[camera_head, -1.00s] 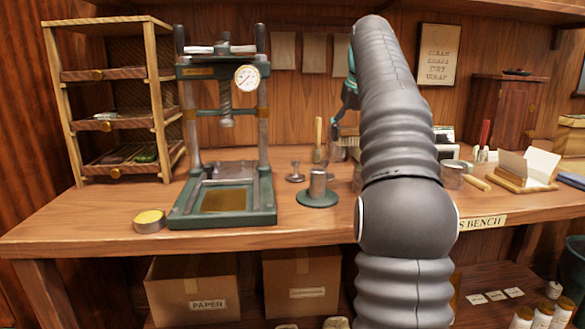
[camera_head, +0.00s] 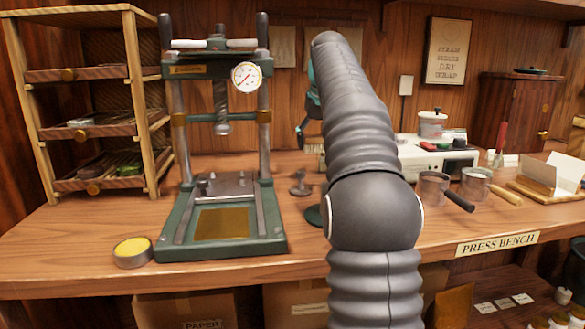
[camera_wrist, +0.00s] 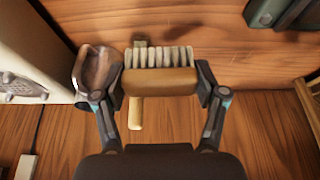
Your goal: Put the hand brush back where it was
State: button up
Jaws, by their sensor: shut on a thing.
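The hand brush (camera_wrist: 160,82) is in my gripper (camera_wrist: 161,88) in the wrist view. It has a pale wooden block with a row of light bristles pointing to the top of the picture. A finger presses on each end of the block. A short wooden handle piece (camera_wrist: 135,113) shows below the block.
A green press (camera_head: 275,225) with a gauge stands left of my arm, beside a drawer rack (camera_head: 135,100) and a yellow tin (camera_head: 133,252). Pans (camera_head: 432,188) and a white appliance (camera_head: 420,160) stand at right.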

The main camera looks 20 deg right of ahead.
send_over(294, 176)
jog(key=s, duration=0.1)
jog(key=f, duration=0.3)
jog(key=shift+s+a+f+b, duration=0.2)
jog(key=shift+f+b, duration=0.95)
jog(key=shift+f, duration=1.2)
jog(key=shift+f, duration=0.15)
jog(key=o, duration=1.3)
jog(key=p+v, duration=0.2)
jog(key=v, duration=1)
jog(key=shift+p, duration=0.35)
jog(key=shift+a, duration=0.1)
